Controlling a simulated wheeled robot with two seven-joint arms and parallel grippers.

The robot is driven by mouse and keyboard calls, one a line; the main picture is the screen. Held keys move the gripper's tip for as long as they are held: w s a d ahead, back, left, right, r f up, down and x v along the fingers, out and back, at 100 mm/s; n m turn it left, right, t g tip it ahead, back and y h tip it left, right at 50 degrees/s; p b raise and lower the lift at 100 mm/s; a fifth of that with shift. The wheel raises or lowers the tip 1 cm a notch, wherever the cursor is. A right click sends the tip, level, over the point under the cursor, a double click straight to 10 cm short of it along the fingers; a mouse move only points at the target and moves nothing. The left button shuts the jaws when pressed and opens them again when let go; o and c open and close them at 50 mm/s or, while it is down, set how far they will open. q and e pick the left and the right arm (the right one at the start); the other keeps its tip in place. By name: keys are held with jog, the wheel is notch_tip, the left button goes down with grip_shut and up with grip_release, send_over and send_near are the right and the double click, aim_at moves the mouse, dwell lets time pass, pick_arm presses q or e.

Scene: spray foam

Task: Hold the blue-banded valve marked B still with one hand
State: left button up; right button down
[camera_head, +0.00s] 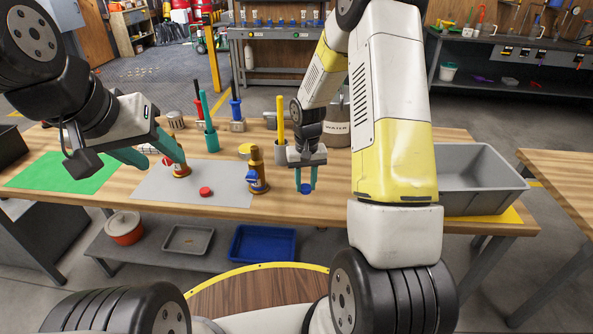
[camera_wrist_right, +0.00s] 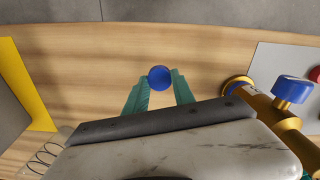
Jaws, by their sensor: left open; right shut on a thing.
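The brass valve with a blue knob and band (camera_head: 257,172) stands upright on the table at the right edge of the grey mat; its letter is not readable. It also shows at the right of the right wrist view (camera_wrist_right: 275,107). My right gripper (camera_head: 306,182) is right of this valve, apart from it, shut on a small round blue cap (camera_wrist_right: 160,77) above bare wood. My left gripper (camera_head: 153,160) is open, its fingers near a brass valve with red parts (camera_head: 182,171). That valve is partly hidden by a finger. No gripper touches the blue-banded valve.
A red cap (camera_head: 206,191) lies on the grey mat (camera_head: 160,198). A green mat (camera_head: 40,177) is at left. Tool holders and a water can (camera_head: 337,130) stand behind. A grey bin (camera_head: 480,178) is at right, partly behind my right arm.

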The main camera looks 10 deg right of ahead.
jog(key=s+a+r, duration=0.1)
jog(key=s+a, duration=0.1)
jog(key=s, duration=1.2)
jog(key=shift+s+a+r, duration=0.15)
jog(key=shift+s+a, duration=0.1)
jog(key=shift+a, duration=0.1)
jog(key=shift+w, duration=0.1)
